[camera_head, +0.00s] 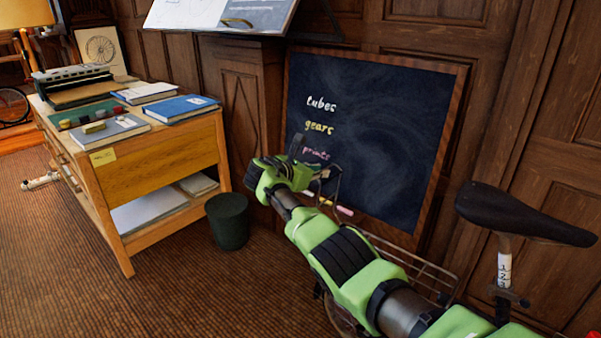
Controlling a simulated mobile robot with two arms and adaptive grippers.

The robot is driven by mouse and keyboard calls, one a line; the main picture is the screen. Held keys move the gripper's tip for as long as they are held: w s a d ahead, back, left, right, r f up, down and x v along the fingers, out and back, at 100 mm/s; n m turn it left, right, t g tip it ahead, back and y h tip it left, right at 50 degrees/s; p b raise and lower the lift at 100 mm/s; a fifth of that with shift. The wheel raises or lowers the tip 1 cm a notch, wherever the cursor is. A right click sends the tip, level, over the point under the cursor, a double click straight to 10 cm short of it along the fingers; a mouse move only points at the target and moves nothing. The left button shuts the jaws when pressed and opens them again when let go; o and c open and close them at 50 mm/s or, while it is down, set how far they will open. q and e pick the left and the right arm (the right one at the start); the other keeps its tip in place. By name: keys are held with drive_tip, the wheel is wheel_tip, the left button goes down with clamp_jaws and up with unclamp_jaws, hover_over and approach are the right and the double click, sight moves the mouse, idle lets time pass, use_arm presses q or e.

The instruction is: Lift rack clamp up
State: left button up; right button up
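A bicycle's wire rack (425,270) shows behind my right forearm, left of the black saddle (520,213). My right arm crosses in front of it and hides much of it. I cannot make out the rack clamp for certain. My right gripper (322,180) is at the upper left end of the green arm, in front of the chalkboard. Thin dark parts show beside the green wrist, but I cannot tell fingers from wire there. I cannot see whether it is open or touching anything. My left gripper is out of view.
The chalkboard (400,140) leans on the panelled wall behind the arm. A dark waste bin (228,221) stands left of the wrist. A wooden desk (160,160) with books is farther left. Carpet at the lower left is clear.

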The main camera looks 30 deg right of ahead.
drive_tip(key=v, duration=1)
drive_tip(key=shift+a+r, duration=0.2)
drive_tip(key=shift+a, duration=0.05)
